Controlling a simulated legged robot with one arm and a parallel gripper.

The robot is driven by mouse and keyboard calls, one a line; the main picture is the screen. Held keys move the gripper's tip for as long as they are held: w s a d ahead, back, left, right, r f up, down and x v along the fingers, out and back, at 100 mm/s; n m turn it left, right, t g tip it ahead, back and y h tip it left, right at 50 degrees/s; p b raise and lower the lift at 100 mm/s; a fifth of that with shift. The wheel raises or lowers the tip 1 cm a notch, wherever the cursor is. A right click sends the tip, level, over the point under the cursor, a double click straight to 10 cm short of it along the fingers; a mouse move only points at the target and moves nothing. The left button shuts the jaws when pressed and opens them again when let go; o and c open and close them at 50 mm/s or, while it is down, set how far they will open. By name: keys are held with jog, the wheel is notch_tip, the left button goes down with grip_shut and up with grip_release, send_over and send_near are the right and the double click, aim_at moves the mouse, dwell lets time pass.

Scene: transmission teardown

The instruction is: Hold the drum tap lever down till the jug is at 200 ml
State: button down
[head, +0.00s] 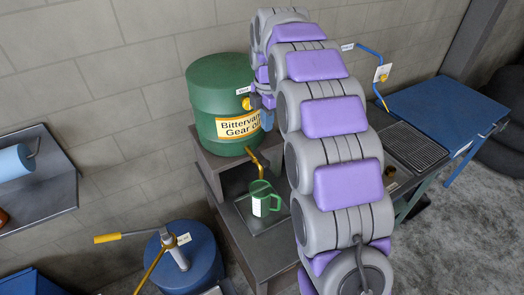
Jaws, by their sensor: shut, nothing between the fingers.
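The green drum (218,85) labelled "Bittervan... Gear Oil" stands on a raised dark stand against the wall. A brass tap spout (257,158) comes out at its lower right and points down. The green jug (263,190) with a pale label stands upright below the spout on a grey drip tray (250,219). The jug's level and any flow are too small to tell. My gripper (267,118) is beside the drum's right side, above the spout, small and partly hidden by my arm. It is shut and empty. I cannot make out the tap lever clearly.
A yellow fitting (246,104) sits on the drum's side. A blue drum (183,262) with a yellow-handled pump stands at lower left. A dark shelf (55,200) is at left.

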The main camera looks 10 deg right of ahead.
aim_at(267, 164)
dwell(0.3)
notch_tip(267, 164, down, 14)
jog(key=shift+f+p, duration=0.1)
jog(key=shift+p, duration=0.25)
dwell(0.6)
jog(key=f+t+b, duration=0.1)
jog(key=b, duration=0.1)
jog(key=s+f+t+b, duration=0.1)
jog(key=b, duration=0.1)
jog(key=shift+d+y, duration=0.1)
jog(key=shift+y, duration=0.3)
jog(key=shift+w+d+r+t, duration=0.1)
jog(key=shift+t, duration=0.2)
dwell(5.0)
